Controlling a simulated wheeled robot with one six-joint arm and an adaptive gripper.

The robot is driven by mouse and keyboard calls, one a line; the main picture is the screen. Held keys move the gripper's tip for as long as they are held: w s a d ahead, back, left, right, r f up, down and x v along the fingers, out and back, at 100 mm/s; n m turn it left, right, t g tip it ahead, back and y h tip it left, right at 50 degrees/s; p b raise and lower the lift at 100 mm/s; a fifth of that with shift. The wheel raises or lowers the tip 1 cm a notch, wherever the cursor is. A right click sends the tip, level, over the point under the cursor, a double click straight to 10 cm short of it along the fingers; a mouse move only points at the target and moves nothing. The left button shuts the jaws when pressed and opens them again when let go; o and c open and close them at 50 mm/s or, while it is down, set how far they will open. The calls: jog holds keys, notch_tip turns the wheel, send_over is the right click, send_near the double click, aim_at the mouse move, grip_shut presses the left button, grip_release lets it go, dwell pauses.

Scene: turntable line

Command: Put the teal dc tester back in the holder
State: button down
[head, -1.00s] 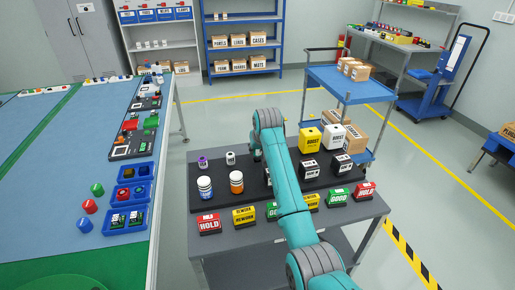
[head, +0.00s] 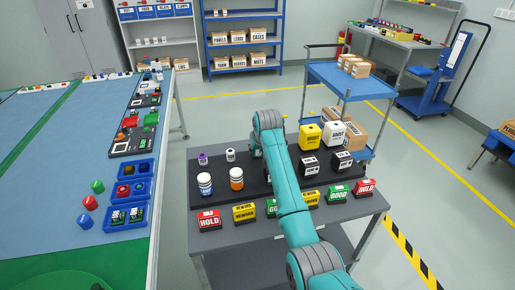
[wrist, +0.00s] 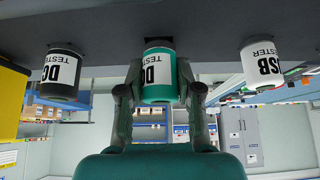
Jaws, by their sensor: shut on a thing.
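The teal DC tester (wrist: 157,75) sits between the fingers of my gripper (wrist: 160,92) in the wrist view, which is upside down. My gripper is shut on its sides. The tester's upper end in that picture meets or nearly meets the dark holder surface (wrist: 205,20); I cannot tell whether it is seated. A black DC tester (wrist: 62,75) stands to its left and a white USB tester (wrist: 262,66) to its right, both at the holder. In the head view my arm hides the teal tester and most of my gripper; the dark holder (head: 262,200) lies on a grey cart.
On the cart stand a blue-labelled bottle (head: 205,184), an orange bottle (head: 236,179), black boxes, a yellow box (head: 310,136) and a white box (head: 333,136). Several signs, such as HOLD (head: 209,220), line the front edge. The turntable bench (head: 60,170) is at left.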

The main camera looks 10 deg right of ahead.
jog(key=c, duration=0.7)
grip_release()
jog(key=shift+f, duration=0.1)
